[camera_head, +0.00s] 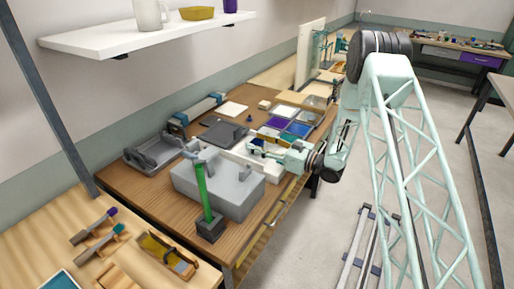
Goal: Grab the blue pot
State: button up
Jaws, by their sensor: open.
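No thing is large enough here to be told surely as a blue pot. A very small dark blue object (250,118) stands on the wooden table behind my gripper and may be it; its shape is too small to tell. My gripper (256,147) reaches in from the right over the table, pointing left, with its jaws open. It is above the area between the grey box and the coloured trays. It appears empty and apart from the small blue object.
A large grey box (222,183) and a green upright rod (203,187) in a dark block stand in front. A grey tray (153,152) lies left. Blue and purple trays (272,124) lie behind my gripper. A white shelf (150,35) hangs above the table.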

jog(key=shift+c, duration=0.3)
jog(key=c, duration=1)
jog(key=shift+o, duration=0.2)
jog(key=shift+r, duration=0.15)
jog(key=shift+r, duration=1.6)
jog(key=s+d, duration=0.2)
jog(key=s, duration=0.5)
jog(key=s+d+r+p, duration=0.1)
jog(key=s+d, duration=0.2)
jog(key=s, duration=0.5)
jog(key=shift+r, duration=0.3)
